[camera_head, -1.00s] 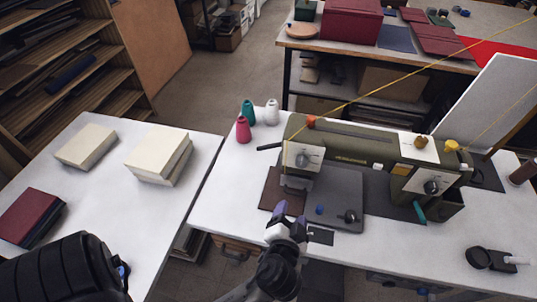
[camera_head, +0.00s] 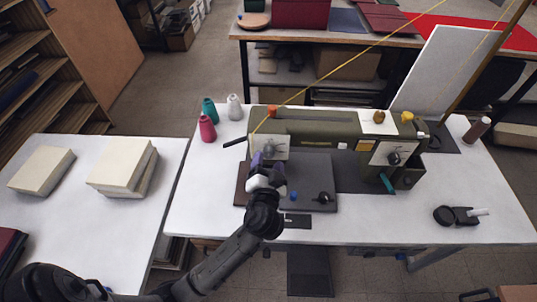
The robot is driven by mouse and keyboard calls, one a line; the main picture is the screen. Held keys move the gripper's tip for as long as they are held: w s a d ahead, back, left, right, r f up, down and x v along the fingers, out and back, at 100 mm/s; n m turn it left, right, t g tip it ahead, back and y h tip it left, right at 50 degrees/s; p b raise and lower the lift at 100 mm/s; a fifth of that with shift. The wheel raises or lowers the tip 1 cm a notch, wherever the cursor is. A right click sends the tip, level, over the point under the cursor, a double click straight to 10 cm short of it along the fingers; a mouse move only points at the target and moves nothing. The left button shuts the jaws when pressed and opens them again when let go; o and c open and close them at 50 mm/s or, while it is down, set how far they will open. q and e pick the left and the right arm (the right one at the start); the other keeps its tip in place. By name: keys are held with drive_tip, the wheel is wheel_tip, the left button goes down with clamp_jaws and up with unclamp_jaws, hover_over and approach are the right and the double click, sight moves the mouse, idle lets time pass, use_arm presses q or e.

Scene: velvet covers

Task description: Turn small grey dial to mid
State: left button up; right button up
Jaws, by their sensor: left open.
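The olive-green sewing machine (camera_head: 318,130) stands on the white table. A small grey dial (camera_head: 270,145) sits on the pale plate at the machine's left end. A larger black knob (camera_head: 394,158) is on the pale plate at its right end. My left gripper (camera_head: 267,164), with purple fingertips, is open and just below and in front of the grey dial. It looks empty, and I cannot tell whether it touches the machine. The gripper hides the needle area and part of the machine bed. My right gripper is not in view.
Pink, teal and white thread cones (camera_head: 207,128) stand left of the machine. A yellow thread runs up from it. A white board (camera_head: 440,75) leans behind. A black clamp-like tool (camera_head: 458,215) lies at right.

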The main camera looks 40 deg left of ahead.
sight(269, 156)
use_arm(q)
drive_tip(key=shift+x, duration=1.55)
drive_tip(key=c, duration=0.9)
